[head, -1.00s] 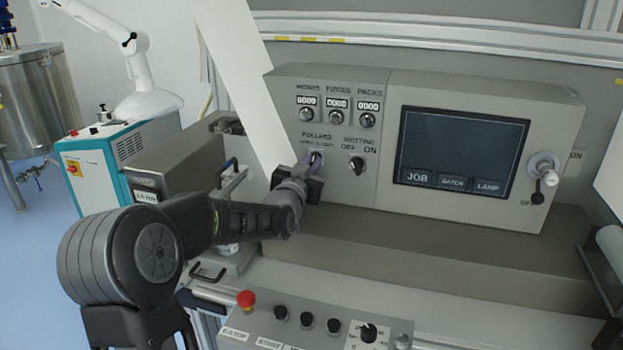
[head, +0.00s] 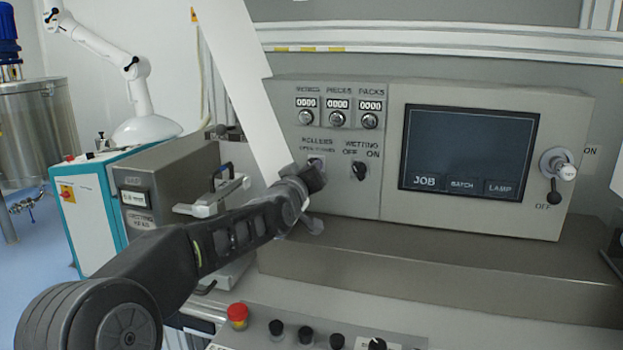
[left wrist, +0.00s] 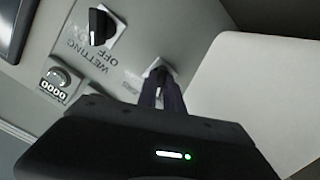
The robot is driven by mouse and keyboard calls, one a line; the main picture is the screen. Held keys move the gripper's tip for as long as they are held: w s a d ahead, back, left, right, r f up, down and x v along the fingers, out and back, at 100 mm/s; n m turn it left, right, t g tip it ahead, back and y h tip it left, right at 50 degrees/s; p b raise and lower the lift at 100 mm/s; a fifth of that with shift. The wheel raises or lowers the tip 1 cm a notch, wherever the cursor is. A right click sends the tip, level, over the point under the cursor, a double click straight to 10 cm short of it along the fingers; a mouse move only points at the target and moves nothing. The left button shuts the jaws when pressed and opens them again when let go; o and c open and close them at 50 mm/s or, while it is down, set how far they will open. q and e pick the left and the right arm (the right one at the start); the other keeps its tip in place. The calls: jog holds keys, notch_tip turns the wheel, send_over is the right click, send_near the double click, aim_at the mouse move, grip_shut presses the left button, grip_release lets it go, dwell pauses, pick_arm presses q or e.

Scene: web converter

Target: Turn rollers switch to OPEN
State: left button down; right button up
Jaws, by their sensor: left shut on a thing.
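The rollers switch (head: 317,160) sits under the ROLLERS label on the grey panel, left of the wetting switch. In the head view my left gripper (head: 314,172) is at it and hides most of it. In the left wrist view the rollers switch (left wrist: 158,68) shows at the tips of my left gripper (left wrist: 161,84), whose two dark fingers are closed on it. Which way the switch points cannot be told. My right gripper is not in view.
The wetting switch (head: 359,171) is close on the right. Three counters with knobs (head: 337,118) are above. A white sheet (head: 245,85) slants down just left of the switch. A ledge (head: 430,250) lies below the panel, with a red stop button (head: 237,314) in front.

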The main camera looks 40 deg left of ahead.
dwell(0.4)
pick_arm(q)
jog(key=c, duration=1.5)
grip_release()
jog(key=shift+s, duration=0.1)
jog(key=b+v, duration=0.1)
jog(key=v, duration=0.6)
jog(key=shift+s+d+b, duration=0.15)
jog(key=shift+s+b, duration=0.15)
jog(key=shift+b, duration=0.05)
